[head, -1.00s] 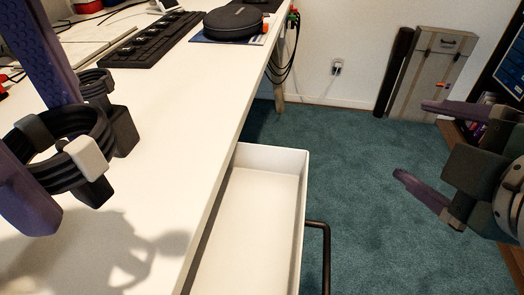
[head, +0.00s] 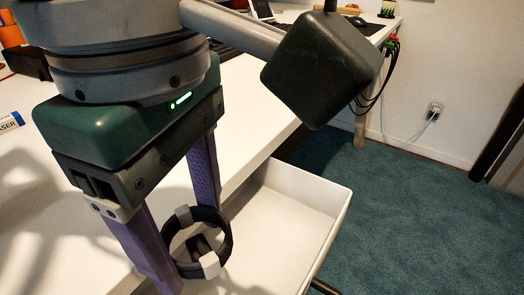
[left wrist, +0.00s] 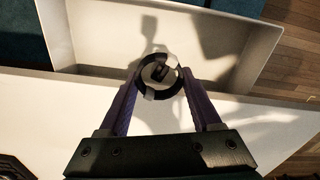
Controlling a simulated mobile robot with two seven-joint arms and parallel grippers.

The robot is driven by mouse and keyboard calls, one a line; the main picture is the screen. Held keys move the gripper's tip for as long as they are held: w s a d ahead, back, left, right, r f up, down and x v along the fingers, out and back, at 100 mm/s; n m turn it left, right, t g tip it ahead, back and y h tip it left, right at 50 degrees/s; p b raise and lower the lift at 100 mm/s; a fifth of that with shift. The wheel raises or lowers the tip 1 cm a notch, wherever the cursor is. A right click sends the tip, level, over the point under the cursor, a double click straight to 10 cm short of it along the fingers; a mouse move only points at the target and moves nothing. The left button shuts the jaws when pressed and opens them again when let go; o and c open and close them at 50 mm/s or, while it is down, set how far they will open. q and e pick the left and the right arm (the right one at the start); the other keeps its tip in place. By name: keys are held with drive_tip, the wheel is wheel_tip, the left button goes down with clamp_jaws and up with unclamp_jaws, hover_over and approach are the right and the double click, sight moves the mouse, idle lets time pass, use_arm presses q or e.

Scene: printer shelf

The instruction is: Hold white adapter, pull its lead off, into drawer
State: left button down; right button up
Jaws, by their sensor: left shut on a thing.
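My left gripper (head: 190,245) is shut on a coiled black lead (head: 228,238), held between its purple fingers. The coil has a grey band at its top and a small white block (head: 210,265) at its bottom. Dark plug-like parts show inside the ring. In the left wrist view the coil (left wrist: 142,82) sits between the fingertips, at the drawer's near edge. The white drawer (head: 300,195) stands open below the desk top, and its visible floor is empty. I cannot make out a separate white adapter. My right gripper is out of view.
The white desk (head: 250,90) fills the left and middle. Its far end holds a dark mouse (head: 357,21) and other small items. Black cables hang at the desk's far corner. A wall outlet (head: 434,110) is behind. Teal carpet (head: 410,220) lies clear right of the drawer.

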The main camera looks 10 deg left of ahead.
sight(205, 276)
use_arm(q)
wheel_tip(205, 276, down, 7)
drive_tip(key=shift+f+b, duration=0.15)
drive_tip(key=shift+b, duration=0.65)
drive_tip(key=shift+f, duration=0.15)
drive_tip(key=shift+c, duration=0.4)
unclamp_jaws()
